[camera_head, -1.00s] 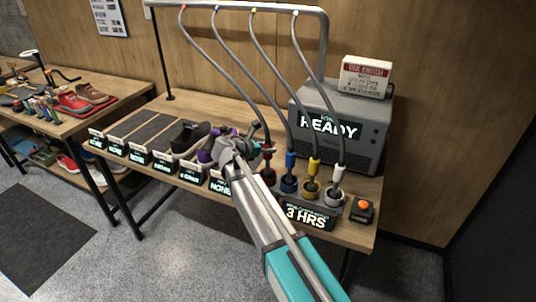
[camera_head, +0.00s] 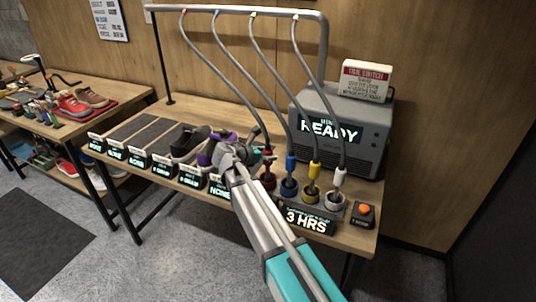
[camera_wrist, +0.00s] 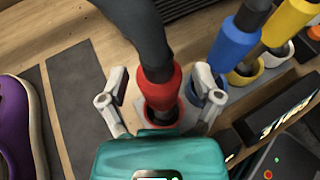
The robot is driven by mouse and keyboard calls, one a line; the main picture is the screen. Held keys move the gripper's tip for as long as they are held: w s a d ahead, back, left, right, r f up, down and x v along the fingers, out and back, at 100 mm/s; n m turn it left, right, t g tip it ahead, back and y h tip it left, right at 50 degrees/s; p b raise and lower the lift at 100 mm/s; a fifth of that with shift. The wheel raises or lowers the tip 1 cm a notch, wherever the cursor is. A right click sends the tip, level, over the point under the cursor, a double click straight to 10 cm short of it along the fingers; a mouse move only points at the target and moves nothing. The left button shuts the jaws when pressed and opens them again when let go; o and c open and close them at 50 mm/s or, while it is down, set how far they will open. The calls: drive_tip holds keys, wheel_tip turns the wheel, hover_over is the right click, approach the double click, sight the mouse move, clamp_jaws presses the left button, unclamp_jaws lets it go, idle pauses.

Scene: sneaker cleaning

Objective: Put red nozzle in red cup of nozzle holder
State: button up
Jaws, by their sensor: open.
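The red nozzle (camera_head: 268,158), on the end of a dark hose, stands upright at the red cup (camera_head: 267,182) of the nozzle holder. In the wrist view the red nozzle (camera_wrist: 161,88) has its lower end within the cup's dark red rim (camera_wrist: 162,122); how deep it sits is hard to tell. My gripper (camera_wrist: 158,92) is open, with one finger on each side of the nozzle and gaps between. In the head view my gripper (camera_head: 252,148) is just left of the nozzle and partly hides that area.
Blue (camera_head: 290,166), yellow (camera_head: 313,172) and white (camera_head: 339,178) nozzles stand in holder cups to the right. A grey machine (camera_head: 345,130) reading READY is behind. Shoes, including a purple one (camera_head: 207,153), are on the left. An orange button (camera_head: 364,209) is at the right edge.

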drive_tip(key=shift+r, duration=0.25)
drive_tip(key=p+v, duration=0.4)
drive_tip(key=v, duration=0.8)
drive_tip(key=shift+p, duration=0.4)
drive_tip(key=shift+d+f, duration=0.1)
